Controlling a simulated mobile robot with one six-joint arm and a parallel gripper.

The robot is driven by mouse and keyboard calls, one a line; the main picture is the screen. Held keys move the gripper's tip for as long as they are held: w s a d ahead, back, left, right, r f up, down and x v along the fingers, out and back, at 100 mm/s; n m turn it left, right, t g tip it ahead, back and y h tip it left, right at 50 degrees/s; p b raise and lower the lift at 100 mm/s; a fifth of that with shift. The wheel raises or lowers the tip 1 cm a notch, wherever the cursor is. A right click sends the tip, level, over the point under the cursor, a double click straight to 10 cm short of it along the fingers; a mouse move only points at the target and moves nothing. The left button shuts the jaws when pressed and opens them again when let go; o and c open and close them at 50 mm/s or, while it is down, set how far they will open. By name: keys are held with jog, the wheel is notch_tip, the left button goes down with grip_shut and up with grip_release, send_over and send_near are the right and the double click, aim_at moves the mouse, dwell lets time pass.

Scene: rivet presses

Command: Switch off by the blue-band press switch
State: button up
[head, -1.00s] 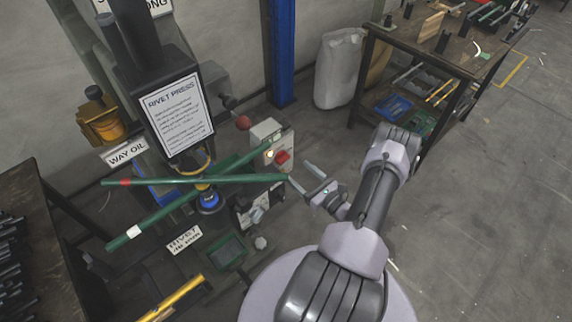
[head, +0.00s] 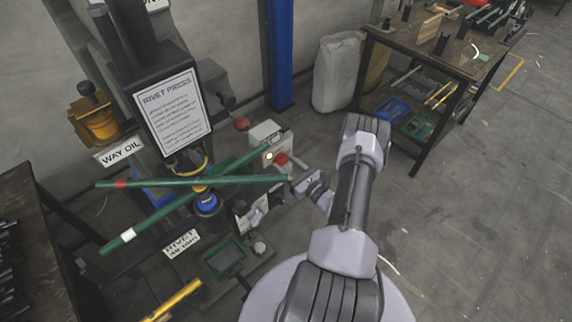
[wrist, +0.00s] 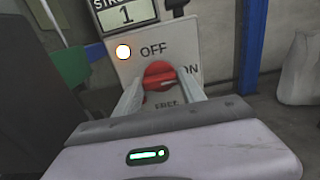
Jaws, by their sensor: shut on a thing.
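The rivet press (head: 155,75) stands at the left of the head view, with a blue band (head: 207,201) on its ram. Beside it is a pale switch box (head: 262,133) with a lit white lamp, also in the wrist view (wrist: 124,51). The red switch knob (wrist: 159,73) sits on its face, with OFF above, ON to the right and FREE below. Its ridge lies roughly sideways, with one end near ON. My gripper (wrist: 160,84) is shut on the red knob, one finger on each side. The head view shows my gripper (head: 291,171) at the knob (head: 281,159).
Two crossing green bars (head: 160,219) pass in front of the press, close to my gripper's left. A red ball-ended lever (head: 241,123) is above the box. A workbench (head: 437,50) and white sack (head: 337,72) stand behind.

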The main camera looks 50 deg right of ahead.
jog(key=shift+n, duration=0.3)
jog(key=n+b, duration=0.1)
jog(key=n, duration=1.6)
jog(key=shift+n, duration=0.3)
dwell(0.4)
jog(key=o, duration=1.4)
jog(key=shift+c, duration=0.2)
